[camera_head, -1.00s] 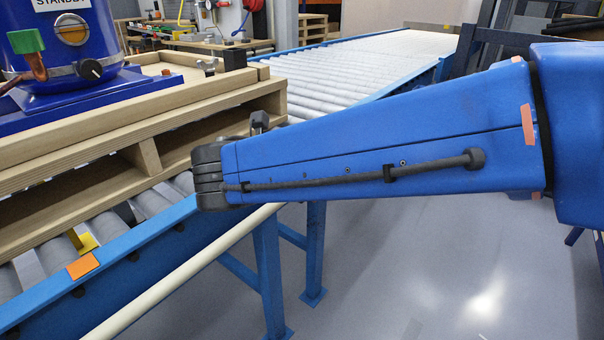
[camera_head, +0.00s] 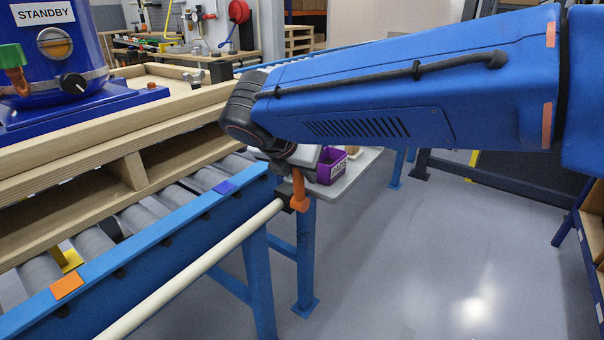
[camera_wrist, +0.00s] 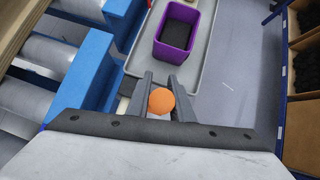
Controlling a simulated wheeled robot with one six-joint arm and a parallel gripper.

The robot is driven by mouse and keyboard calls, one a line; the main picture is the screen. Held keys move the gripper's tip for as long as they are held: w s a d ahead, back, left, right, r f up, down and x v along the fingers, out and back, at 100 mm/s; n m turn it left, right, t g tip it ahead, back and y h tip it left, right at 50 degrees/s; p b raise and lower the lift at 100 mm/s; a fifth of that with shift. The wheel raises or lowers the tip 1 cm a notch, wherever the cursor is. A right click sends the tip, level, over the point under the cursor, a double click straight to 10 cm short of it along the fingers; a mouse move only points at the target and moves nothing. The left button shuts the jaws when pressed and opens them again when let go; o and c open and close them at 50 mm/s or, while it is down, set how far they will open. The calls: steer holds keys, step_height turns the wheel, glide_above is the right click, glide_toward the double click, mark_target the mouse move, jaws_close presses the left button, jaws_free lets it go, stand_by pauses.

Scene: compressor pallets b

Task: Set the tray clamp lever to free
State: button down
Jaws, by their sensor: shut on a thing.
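An orange lever (camera_head: 299,190) sits at a black mount by the end of the blue conveyor frame, beside the grey tray (camera_head: 346,178). In the head view its thick end is low and its upper part runs up under my wrist. In the wrist view its round orange end (camera_wrist: 161,102) lies between the two grey fingers of my gripper (camera_wrist: 162,88), which is shut on it. In the head view my wrist hides most of the gripper. I see no markings for the lever's positions.
A purple bin (camera_head: 330,165) stands on the grey tray; it also shows in the wrist view (camera_wrist: 177,32). A cream rail (camera_head: 195,268) runs along the conveyor. A wooden pallet (camera_head: 110,190) carries a blue compressor (camera_head: 62,75) at left. The floor at right is open.

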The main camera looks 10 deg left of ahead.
steer(key=c, duration=1.6)
jaws_free()
steer(key=shift+o, duration=0.2)
steer(key=v, duration=1.7)
steer(key=shift+r, duration=0.15)
